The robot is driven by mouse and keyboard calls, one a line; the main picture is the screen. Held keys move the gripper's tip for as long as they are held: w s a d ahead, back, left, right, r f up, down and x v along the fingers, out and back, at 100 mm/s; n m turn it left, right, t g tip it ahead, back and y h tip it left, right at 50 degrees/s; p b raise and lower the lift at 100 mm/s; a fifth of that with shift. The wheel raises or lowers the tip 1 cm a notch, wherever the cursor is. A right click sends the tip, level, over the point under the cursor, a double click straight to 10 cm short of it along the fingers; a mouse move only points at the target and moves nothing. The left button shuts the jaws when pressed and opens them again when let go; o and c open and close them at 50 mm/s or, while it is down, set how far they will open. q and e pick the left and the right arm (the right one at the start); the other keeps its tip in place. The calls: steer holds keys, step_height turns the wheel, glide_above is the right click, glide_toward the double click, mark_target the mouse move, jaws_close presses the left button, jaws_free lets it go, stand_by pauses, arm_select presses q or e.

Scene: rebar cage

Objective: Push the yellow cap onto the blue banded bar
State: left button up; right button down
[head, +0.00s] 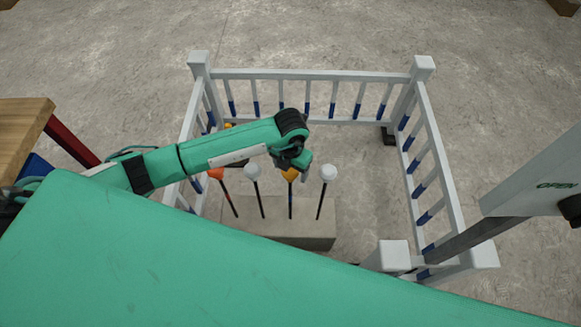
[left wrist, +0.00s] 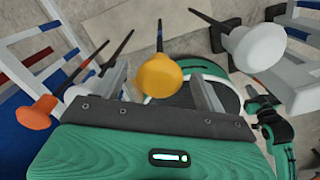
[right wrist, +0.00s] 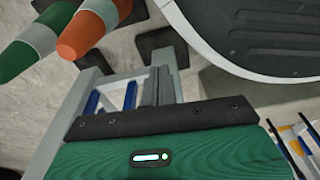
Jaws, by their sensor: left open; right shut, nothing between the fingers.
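The yellow cap (head: 290,174) sits at the top of a dark upright bar (head: 291,200) that stands in a concrete block. In the left wrist view the yellow cap (left wrist: 158,76) lies between the two fingers of my left gripper (left wrist: 160,85), which is open, with gaps at both sides. The bar behind it (left wrist: 159,38) looks dark blue near the cap. How far the cap is seated on it cannot be told. My right gripper (right wrist: 160,84) is shut and empty, away from the bars; it is not clear in the head view.
An orange cap (head: 216,173) and two white caps (head: 252,170), (head: 329,172) top the neighbouring bars. The concrete block (head: 312,232) holds all these bars. A white railing with blue-banded balusters (head: 310,74) surrounds them. A wooden-topped table (head: 20,130) stands at left.

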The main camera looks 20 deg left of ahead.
arm_select(q)
step_height(320, 180, up, 14)
stand_by(0.5)
steer(key=shift+f, duration=0.2)
